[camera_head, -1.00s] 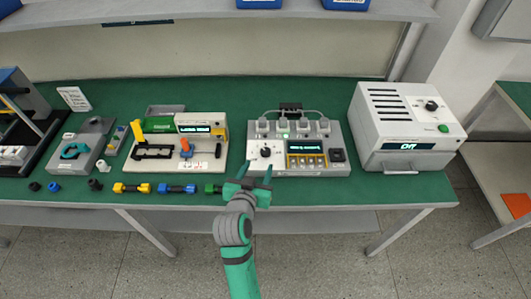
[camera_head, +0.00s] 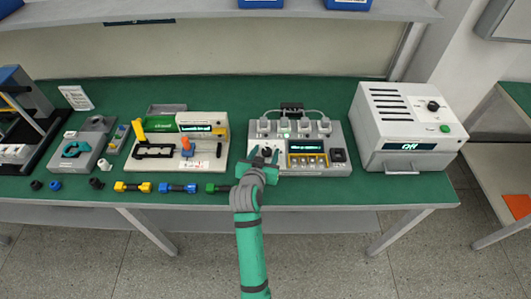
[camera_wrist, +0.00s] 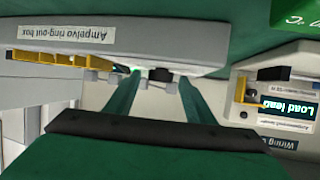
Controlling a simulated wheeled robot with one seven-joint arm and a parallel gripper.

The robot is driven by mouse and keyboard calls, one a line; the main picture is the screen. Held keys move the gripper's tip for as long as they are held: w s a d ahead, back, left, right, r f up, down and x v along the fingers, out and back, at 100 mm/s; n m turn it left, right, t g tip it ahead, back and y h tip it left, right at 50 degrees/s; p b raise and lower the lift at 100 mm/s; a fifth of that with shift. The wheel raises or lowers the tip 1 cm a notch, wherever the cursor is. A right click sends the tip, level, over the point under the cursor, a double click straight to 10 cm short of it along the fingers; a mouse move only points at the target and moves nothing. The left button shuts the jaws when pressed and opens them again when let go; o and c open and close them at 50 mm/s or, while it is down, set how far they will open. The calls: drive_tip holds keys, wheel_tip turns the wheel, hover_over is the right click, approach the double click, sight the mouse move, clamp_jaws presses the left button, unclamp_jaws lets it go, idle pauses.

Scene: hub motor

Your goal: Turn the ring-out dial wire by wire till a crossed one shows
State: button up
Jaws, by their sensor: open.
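The ring-out box (camera_head: 342,170) is a grey unit at the middle right of the bench, with a lit display (camera_head: 306,147) whose text is too small to read. It also shows upside down in the wrist view (camera_wrist: 180,38), with its name label. My gripper (camera_head: 265,154) is open at the box's front left, its fingers over the dial area. In the wrist view the fingertips (camera_wrist: 160,82) stand on either side of a small black knob (camera_wrist: 160,74), which looks like the dial. I cannot tell whether they touch it. The dial's pointer is hidden.
A station with a "Load lead" display (camera_wrist: 290,110) stands left of the box. A large grey vented unit (camera_head: 400,125) reading OFF stands to the right. Yellow (camera_head: 132,187), blue (camera_head: 177,188) and green (camera_head: 213,188) pieces lie along the bench's front edge.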

drive_tip(key=c, duration=1.1)
drive_tip(key=shift+o, duration=0.2)
drive_tip(key=shift+a+m+h, duration=0.25)
drive_tip(key=shift+m+h, duration=0.35)
drive_tip(key=m+h, duration=0.1)
drive_tip(key=m+g+h, duration=0.1)
drive_tip(key=h, duration=0.1)
drive_tip(key=shift+w+a+r+m, duration=0.1)
drive_tip(key=shift+w+a+m, duration=0.1)
drive_tip(key=shift+m, duration=0.2)
drive_tip(key=m+g+h, duration=0.2)
drive_tip(key=shift+w+a+m, duration=0.1)
drive_tip(key=shift+w+m, duration=0.05)
drive_tip(key=shift+m, duration=0.15)
drive_tip(key=shift+m+g+h, duration=0.6)
drive_tip(key=shift+g+h, duration=0.1)
drive_tip(key=shift+g, duration=0.3)
